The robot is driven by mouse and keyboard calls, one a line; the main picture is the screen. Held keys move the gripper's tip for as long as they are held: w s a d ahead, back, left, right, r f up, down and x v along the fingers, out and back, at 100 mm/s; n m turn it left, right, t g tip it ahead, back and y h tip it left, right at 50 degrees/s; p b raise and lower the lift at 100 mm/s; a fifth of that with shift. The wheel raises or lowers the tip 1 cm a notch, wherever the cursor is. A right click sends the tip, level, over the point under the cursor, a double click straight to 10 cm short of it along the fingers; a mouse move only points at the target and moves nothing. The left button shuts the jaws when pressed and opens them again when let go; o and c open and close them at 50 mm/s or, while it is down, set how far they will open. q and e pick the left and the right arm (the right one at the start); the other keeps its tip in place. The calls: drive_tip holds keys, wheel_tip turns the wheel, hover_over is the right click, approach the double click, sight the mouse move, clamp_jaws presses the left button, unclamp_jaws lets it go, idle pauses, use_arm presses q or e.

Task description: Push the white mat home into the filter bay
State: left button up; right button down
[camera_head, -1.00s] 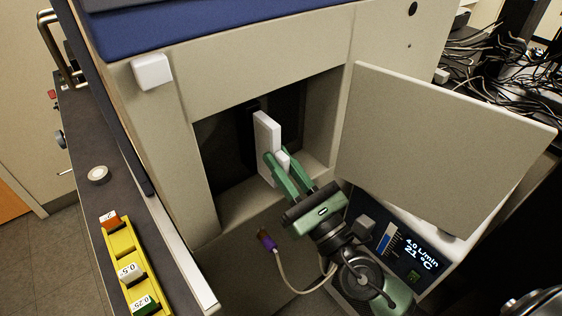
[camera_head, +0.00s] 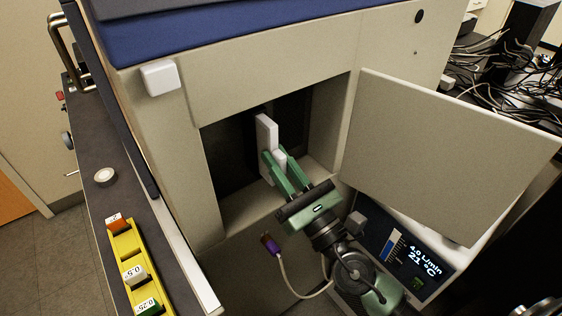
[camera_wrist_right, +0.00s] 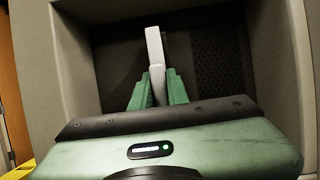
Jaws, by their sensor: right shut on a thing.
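The white mat (camera_head: 266,135) stands upright, seen nearly edge-on, inside the opening of the filter bay (camera_head: 224,150). My right gripper (camera_head: 278,166) is shut on a pale tab on the mat's near side and reaches into the bay. In the right wrist view the mat (camera_wrist_right: 154,48) rises between the green fingers (camera_wrist_right: 157,92), in front of the dark back of the bay. A dark mesh panel (camera_wrist_right: 218,65) shows to its right. The mat's lower edge is partly hidden by the fingers. My left gripper is not in view.
The bay's door (camera_head: 450,150) stands open at the right. A display unit (camera_head: 420,262) sits below it. A cable with a purple plug (camera_head: 270,243) hangs below the opening. A yellow tray (camera_head: 126,255) with labelled blocks lies on the left counter.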

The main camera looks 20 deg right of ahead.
drive_tip(key=shift+w+a, duration=0.2)
drive_tip(key=shift+w, duration=0.35)
drive_tip(key=shift+w+a, duration=0.2)
drive_tip(key=shift+w, duration=0.3)
drive_tip(key=shift+w+r, duration=0.1)
idle(0.7)
drive_tip(key=shift+s+d, duration=0.1)
drive_tip(key=shift+s, duration=0.1)
drive_tip(key=shift+s, duration=0.15)
drive_tip(key=shift+s+d+b, duration=0.2)
drive_tip(key=shift+s+d, duration=0.05)
drive_tip(key=shift+s, duration=0.35)
drive_tip(key=shift+s+d+b, duration=0.15)
drive_tip(key=shift+s+d, duration=0.05)
drive_tip(key=shift+s, duration=0.45)
drive_tip(key=shift+s+d+b, duration=0.2)
drive_tip(key=shift+s+d, duration=0.05)
drive_tip(key=shift+s, duration=0.35)
drive_tip(key=shift+s, duration=0.1)
idle(1.4)
idle(0.6)
